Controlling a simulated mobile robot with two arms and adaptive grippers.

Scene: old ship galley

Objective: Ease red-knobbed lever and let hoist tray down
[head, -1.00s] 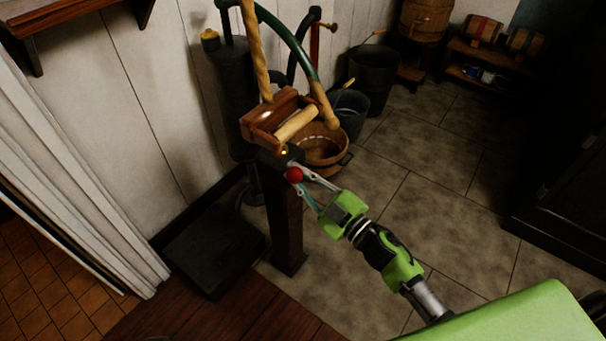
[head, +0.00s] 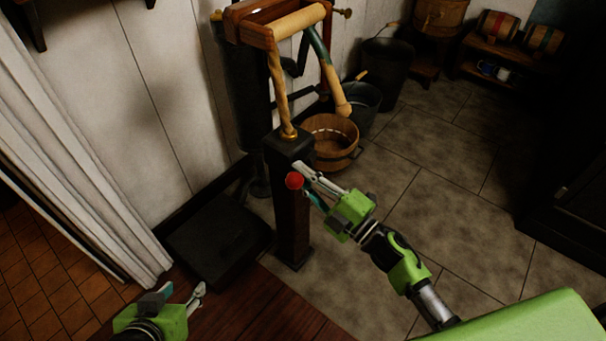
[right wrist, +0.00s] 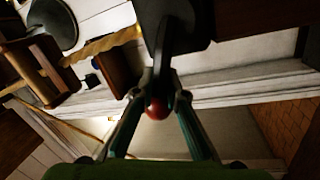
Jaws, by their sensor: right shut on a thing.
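The red knob (head: 294,180) of the lever sits at the front of a dark post (head: 292,225), below its top. My right gripper (head: 306,183) is shut on it. In the right wrist view the knob (right wrist: 157,108) is between the fingertips, with the dark lever (right wrist: 166,60) behind it. The wooden hoist tray (head: 250,32) is well above the post top, with a pale roller-like bar (head: 300,21) along its front. A twisted rope or rod (head: 280,90) runs between it and a brass ring on the post. My left gripper (head: 182,292) is open and empty, low at left.
A wooden tub (head: 332,143) and dark buckets (head: 380,68) stand behind the post. A dark flat box (head: 218,240) lies on the floor at its left. A pale curtain (head: 75,150) hangs at left. Bare tiled floor (head: 440,190) is to the right.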

